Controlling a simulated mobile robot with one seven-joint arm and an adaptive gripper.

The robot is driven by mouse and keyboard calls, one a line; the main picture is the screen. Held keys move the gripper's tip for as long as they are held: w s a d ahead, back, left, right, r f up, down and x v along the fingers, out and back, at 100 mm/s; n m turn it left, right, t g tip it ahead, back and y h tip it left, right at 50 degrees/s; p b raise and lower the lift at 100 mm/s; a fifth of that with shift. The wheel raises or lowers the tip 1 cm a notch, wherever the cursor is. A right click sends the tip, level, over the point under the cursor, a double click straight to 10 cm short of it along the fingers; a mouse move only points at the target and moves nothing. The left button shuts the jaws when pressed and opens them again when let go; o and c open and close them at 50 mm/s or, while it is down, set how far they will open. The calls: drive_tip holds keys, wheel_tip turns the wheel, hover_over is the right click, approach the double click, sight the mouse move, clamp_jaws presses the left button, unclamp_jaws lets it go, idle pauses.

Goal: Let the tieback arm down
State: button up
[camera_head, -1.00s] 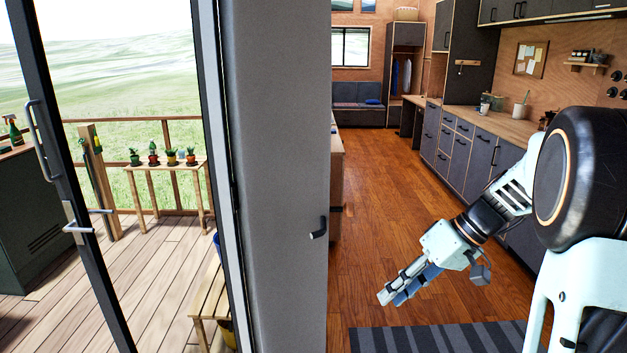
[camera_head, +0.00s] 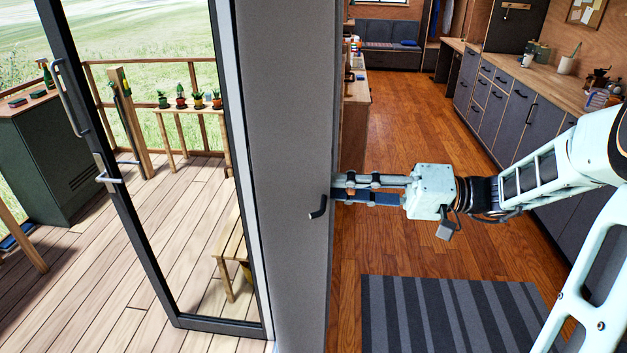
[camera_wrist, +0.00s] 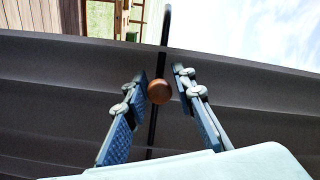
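A thin black arm with a curved end (camera_wrist: 167,22) crosses the wrist view in front of a dark grey surface. I take it to be the tieback arm. A round brown knob (camera_wrist: 159,92) sits on or in front of it. My gripper (camera_wrist: 163,75) is open, with one finger on each side of the knob; I cannot tell whether either touches. In the head view my gripper (camera_head: 336,189) points left, its fingertips at the right edge of the grey panel. A short dark hook (camera_head: 317,210) shows on the panel just left of and below the fingertips.
The tall grey panel (camera_head: 285,120) stands between the glass door (camera_head: 165,250) and the room. Outside is a wooden deck with a bench (camera_head: 232,245) and a plant stand (camera_head: 190,112). A striped rug (camera_head: 450,315) lies on the floor below my arm. Counters (camera_head: 540,90) line the right.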

drive_tip(key=a, duration=0.5)
drive_tip(key=shift+w+a+p, duration=0.1)
drive_tip(key=shift+a+p, duration=0.2)
drive_tip(key=shift+p, duration=0.05)
clamp_jaws()
